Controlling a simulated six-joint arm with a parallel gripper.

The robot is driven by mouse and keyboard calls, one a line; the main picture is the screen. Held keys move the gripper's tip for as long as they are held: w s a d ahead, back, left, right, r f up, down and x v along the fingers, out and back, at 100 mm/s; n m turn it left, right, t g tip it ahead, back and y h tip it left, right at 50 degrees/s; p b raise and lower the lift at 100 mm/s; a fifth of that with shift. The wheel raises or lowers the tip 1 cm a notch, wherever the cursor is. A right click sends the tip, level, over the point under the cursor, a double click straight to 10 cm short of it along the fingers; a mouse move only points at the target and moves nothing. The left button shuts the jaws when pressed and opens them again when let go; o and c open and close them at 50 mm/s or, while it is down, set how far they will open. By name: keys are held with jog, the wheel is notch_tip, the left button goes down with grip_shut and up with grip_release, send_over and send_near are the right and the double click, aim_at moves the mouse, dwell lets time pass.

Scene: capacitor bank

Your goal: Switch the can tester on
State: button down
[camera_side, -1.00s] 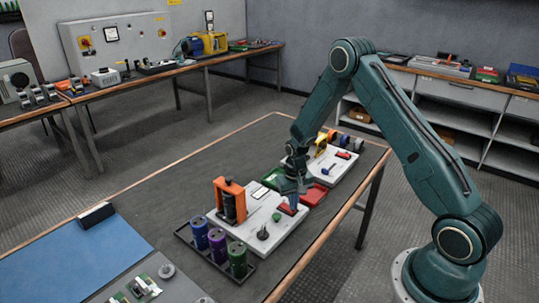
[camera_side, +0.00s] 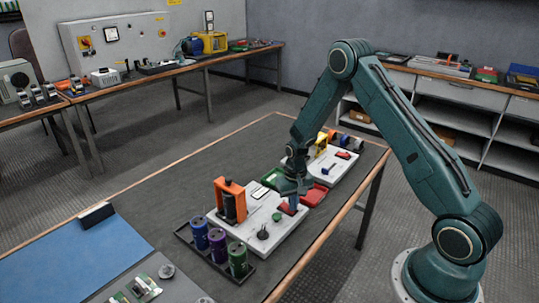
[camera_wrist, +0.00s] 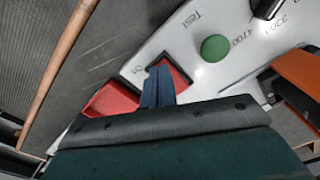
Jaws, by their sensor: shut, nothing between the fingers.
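The can tester is a white panel (camera_side: 240,230) on the bench, with an orange can holder (camera_side: 229,199) at its back left. In the wrist view it has a round green Test button (camera_wrist: 215,48), a dark selector knob (camera_wrist: 268,8) and a red rocker switch (camera_wrist: 178,74) beside the lettering "On". My gripper (camera_wrist: 157,82) has its blue fingers together, right at the red switch and covering part of it. I cannot tell whether they touch it or which way the rocker is tipped. In the side view my gripper (camera_side: 294,203) points down over the panel's right end.
A black tray (camera_side: 214,262) with purple, blue and green cans stands in front of the tester. A second white panel (camera_side: 337,165) stands farther back.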

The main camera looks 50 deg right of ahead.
notch_tip(320, 180, up, 7)
jog(key=shift+f, duration=0.15)
dwell(0.9)
jog(key=s+a+r+n+t, duration=0.1)
jog(key=s+a+r, duration=0.2)
jog(key=r, duration=0.4)
jog(key=s+a+r+n+t, duration=0.1)
jog(key=s+a+r, duration=0.15)
jog(key=r, duration=0.45)
jog(key=s+a+r+n+t, duration=0.1)
jog(key=s+a+r, duration=0.2)
jog(key=r, duration=0.5)
jog(key=s+a+r+n+t, duration=0.1)
jog(key=s+a+r, duration=0.1)
jog(key=s, duration=0.6)
jog(key=s+a+r+n+t, duration=0.1)
jog(key=s+a+r+n, duration=0.1)
jog(key=s, duration=0.6)
notch_tip(320, 180, up, 2)
jog(key=shift+s+a+r+t, duration=0.2)
jog(key=shift+a+t, duration=0.1)
jog(key=shift+a, duration=0.55)
